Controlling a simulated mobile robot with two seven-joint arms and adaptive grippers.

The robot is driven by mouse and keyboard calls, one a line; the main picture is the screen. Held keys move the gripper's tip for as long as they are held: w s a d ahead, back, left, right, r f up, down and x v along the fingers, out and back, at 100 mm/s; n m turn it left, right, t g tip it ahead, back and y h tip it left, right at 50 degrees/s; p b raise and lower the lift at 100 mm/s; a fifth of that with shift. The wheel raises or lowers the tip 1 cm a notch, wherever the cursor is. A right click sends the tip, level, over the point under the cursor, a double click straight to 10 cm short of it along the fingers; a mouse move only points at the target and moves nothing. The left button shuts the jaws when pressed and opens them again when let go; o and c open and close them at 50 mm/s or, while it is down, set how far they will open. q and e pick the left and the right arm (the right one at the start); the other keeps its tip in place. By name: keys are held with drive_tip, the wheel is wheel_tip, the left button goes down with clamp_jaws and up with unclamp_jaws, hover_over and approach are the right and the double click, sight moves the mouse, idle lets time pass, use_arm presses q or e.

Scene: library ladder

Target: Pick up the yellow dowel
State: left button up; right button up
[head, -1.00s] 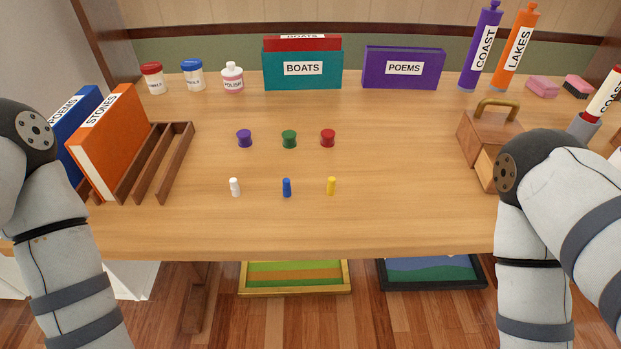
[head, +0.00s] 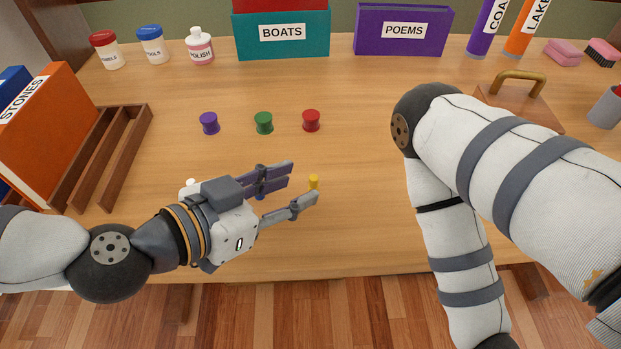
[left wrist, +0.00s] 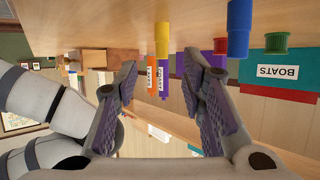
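The yellow dowel (head: 314,182) stands upright on the table, just off the fingertips of my left gripper (head: 304,181). That gripper is open and empty, reaching low over the table from the left, one finger on the far side and one on the near side. In the left wrist view the yellow dowel (left wrist: 161,40) shows in the gap between the two fingers, apart from both. The blue dowel (left wrist: 238,28) stands beside the gripper there; in the head view the gripper mostly hides it. My right gripper is out of view.
Purple (head: 209,123), green (head: 264,123) and red (head: 311,120) spools stand in a row behind. A wooden rack (head: 110,150) with books is at left. A purple POEMS box (head: 403,30) and a teal BOATS box (head: 284,35) stand at the back.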

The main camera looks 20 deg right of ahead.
sight(312, 178)
use_arm(q)
drive_tip(key=x, duration=0.5)
drive_tip(key=shift+w+d+f, duration=0.15)
drive_tip(key=shift+w+d, duration=0.1)
drive_tip(key=shift+w, duration=0.05)
drive_tip(key=c, duration=0.8)
